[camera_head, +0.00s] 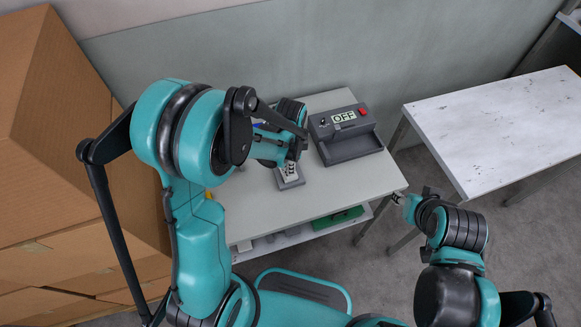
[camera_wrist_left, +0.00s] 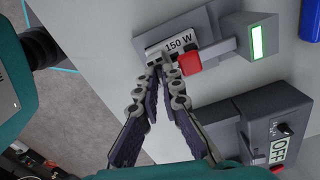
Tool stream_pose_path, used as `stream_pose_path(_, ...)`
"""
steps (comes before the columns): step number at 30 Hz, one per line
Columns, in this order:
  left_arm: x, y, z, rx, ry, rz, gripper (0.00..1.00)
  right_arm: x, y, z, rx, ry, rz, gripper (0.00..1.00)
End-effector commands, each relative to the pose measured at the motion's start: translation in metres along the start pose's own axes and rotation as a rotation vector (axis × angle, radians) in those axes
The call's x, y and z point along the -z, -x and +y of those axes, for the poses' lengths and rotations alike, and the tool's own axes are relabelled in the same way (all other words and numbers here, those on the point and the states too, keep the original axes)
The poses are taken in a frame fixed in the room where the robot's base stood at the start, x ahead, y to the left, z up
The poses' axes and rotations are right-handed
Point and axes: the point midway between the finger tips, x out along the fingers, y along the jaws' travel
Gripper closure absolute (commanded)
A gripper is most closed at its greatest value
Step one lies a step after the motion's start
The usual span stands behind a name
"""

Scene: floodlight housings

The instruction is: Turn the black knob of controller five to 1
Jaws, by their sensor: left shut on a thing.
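The controller (camera_head: 345,147) is a dark grey box at the back right of the table, with OFF on its display. Its small black knob (camera_head: 323,122) is left of the display, and a red button (camera_head: 363,110) is at the right. In the left wrist view the knob (camera_wrist_left: 285,130) is at the lower right, apart from my gripper. My left gripper (camera_head: 291,168) is shut on the 150 W piece (camera_wrist_left: 176,43) at a grey fixture (camera_wrist_left: 204,28). The fingers partly hide this piece. My right gripper (camera_head: 399,198) is near the table's right edge; its fingers are too small to read.
A blue object (camera_wrist_left: 310,20) lies nearby. Cardboard boxes (camera_head: 75,150) stand at the left. A white table (camera_head: 500,125) stands at the right. The table's front right is clear.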

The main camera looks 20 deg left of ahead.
Motion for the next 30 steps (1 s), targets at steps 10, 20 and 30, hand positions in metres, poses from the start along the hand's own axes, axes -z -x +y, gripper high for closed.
stream_pose_path(10, 0.0000, 0.0000, 0.0001, 0.000, 0.165, 0.000, 1.00, -0.0027, -0.0038, 0.0000, 0.000, 0.000, 0.000, 0.60)
stream_pose_path(20, 0.0000, 0.0003, 0.0000, 0.000, 0.203, 0.000, 1.00, -0.0031, -0.0043, 0.0000, 0.000, 0.000, 0.000, 0.60)
stream_pose_path(30, 0.0000, 0.0002, 0.0000, 0.000, 0.203, 0.000, 0.84, -0.0030, -0.0043, 0.0000, 0.000, 0.000, 0.000, 0.60)
